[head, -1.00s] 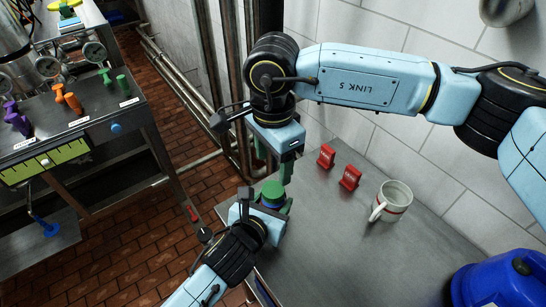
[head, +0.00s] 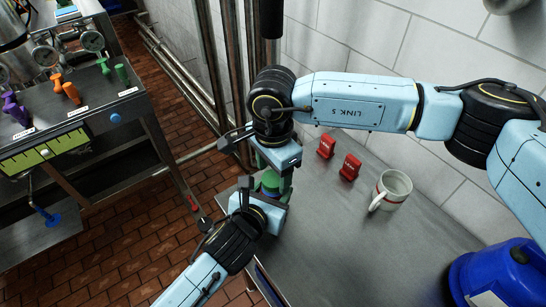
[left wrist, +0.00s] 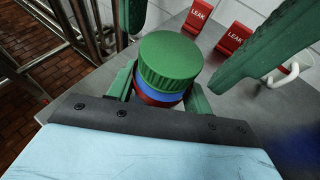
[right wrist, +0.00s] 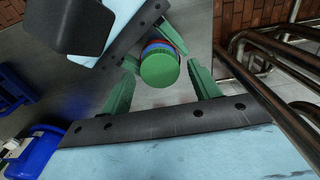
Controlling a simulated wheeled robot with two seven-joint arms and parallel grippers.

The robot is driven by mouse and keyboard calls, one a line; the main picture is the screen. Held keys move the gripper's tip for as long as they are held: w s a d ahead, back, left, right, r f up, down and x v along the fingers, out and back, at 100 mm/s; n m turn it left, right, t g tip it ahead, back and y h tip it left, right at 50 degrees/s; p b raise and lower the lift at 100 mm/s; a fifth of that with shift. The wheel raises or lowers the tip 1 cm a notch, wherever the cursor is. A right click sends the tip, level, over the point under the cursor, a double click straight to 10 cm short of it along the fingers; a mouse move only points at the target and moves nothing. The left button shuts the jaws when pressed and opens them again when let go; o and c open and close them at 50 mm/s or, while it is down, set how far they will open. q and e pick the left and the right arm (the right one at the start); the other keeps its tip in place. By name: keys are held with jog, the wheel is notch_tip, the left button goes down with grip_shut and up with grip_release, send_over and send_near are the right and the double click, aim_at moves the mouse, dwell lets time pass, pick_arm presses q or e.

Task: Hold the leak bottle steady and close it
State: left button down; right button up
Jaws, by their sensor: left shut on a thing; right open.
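The leak bottle (left wrist: 160,92) has a ribbed green cap (left wrist: 170,58) above a blue band and a red part. It stands upright on the grey table, and its lower body is hidden by my left gripper. My left gripper (left wrist: 160,98) is shut on the bottle below the cap; it also shows in the head view (head: 262,208). My right gripper (right wrist: 160,92) is open, with its green fingers on either side of the cap in the right wrist view (right wrist: 160,68). In the head view my right gripper (head: 272,180) is right above the cap. Contact with the cap is not visible.
Two red LEAK tags (head: 326,146) (head: 349,167) stand on the grey table (head: 330,235), with a white mug (head: 391,189) to their right. A blue container (head: 495,275) is at the lower right. Pipes (head: 235,85) run along the table's left. A valve bench (head: 70,125) is at far left.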

jog(key=shift+f, duration=0.5)
jog(key=c, duration=1)
jog(key=m, duration=0.4)
jog(key=shift+m, duration=0.4)
jog(key=shift+c, duration=0.2)
jog(key=o, duration=1.1)
jog(key=shift+r, duration=0.1)
jog(key=shift+r, duration=2.2)
jog(key=shift+c, duration=0.3)
